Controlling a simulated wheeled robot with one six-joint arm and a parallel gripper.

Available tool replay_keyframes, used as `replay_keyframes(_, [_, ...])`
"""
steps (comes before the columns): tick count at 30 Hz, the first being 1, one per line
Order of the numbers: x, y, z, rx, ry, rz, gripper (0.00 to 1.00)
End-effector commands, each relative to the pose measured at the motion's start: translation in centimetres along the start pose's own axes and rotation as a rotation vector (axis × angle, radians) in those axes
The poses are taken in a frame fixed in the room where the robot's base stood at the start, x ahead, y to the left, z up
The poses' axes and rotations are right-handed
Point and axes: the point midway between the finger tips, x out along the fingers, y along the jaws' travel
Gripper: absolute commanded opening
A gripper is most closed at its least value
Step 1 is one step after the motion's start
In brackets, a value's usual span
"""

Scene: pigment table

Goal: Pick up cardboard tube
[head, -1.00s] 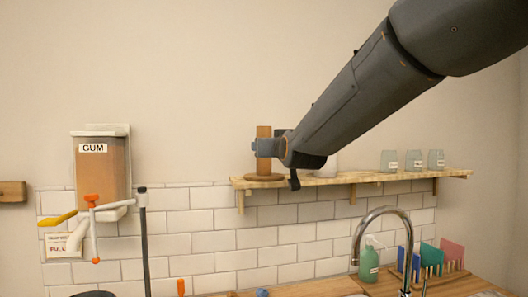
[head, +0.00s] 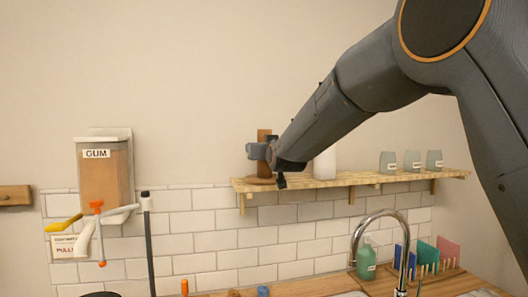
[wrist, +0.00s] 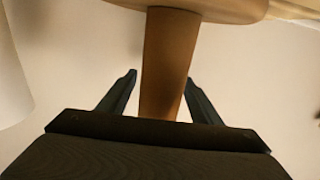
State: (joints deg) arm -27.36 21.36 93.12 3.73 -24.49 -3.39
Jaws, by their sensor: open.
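The cardboard tube (head: 264,135) is brown and stands upright on a round wooden base (head: 262,180) at the left end of the wall shelf. In the wrist view the tube (wrist: 168,60) runs between my two dark fingers, with the base at the top of the picture. My gripper (head: 258,151) is open around the tube, partly covering its middle in the head view. In the wrist view a gap shows at the left finger, while the right finger of my gripper (wrist: 160,80) is close to the tube; contact is unclear.
A white cylinder (head: 324,163) stands on the wooden shelf (head: 355,179) just right of my wrist. Several glass jars (head: 388,161) stand farther right. The GUM dispenser (head: 104,175) hangs at left. A tap (head: 380,215) and green bottle (head: 366,262) are below.

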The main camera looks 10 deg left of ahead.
Motion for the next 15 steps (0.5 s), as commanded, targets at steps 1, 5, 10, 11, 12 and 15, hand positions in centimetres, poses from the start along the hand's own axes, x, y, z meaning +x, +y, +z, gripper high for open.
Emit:
replay_keyframes(1, [0.02, 0.03, 0.01, 0.000, 0.000, 0.000, 0.59])
replay_keyframes(5, [0.00, 0.05, 0.01, 0.000, 0.000, 0.001, 0.59])
replay_keyframes(10, [-0.01, 0.06, 0.00, 0.000, 0.000, 0.001, 0.30])
replay_keyframes(11, [-0.01, 0.06, -0.01, 0.000, 0.000, 0.001, 0.25])
replay_keyframes(12, [-0.02, 0.06, -0.01, 0.000, 0.000, 0.001, 0.18])
replay_keyframes(15, [-0.02, 0.06, -0.02, 0.000, 0.001, 0.001, 0.15])
